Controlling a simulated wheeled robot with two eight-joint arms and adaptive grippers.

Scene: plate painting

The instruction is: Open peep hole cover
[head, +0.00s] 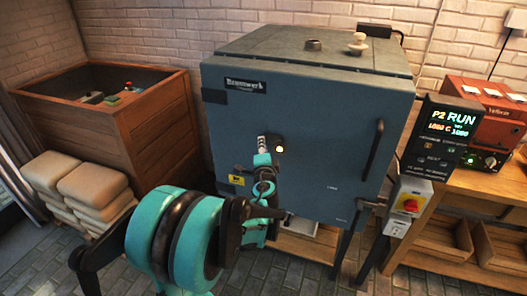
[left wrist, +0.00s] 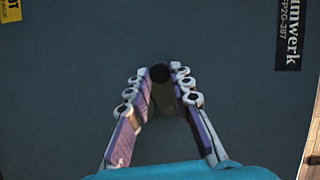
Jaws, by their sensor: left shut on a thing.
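The blue-grey kiln (head: 310,130) stands in the middle of the head view with its front door shut. The dark peep hole cover (head: 272,139) is small and partly hidden by my left gripper (head: 263,144). My right gripper is not in view.
A vertical door handle (head: 373,150) is at the kiln's right side. A lit control panel (head: 451,130) and a red switch box (head: 410,204) stand right of it. A wooden bin (head: 150,120) and stacked sacks (head: 93,188) are on the left. Two plugs (head: 357,44) rest on the kiln's top.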

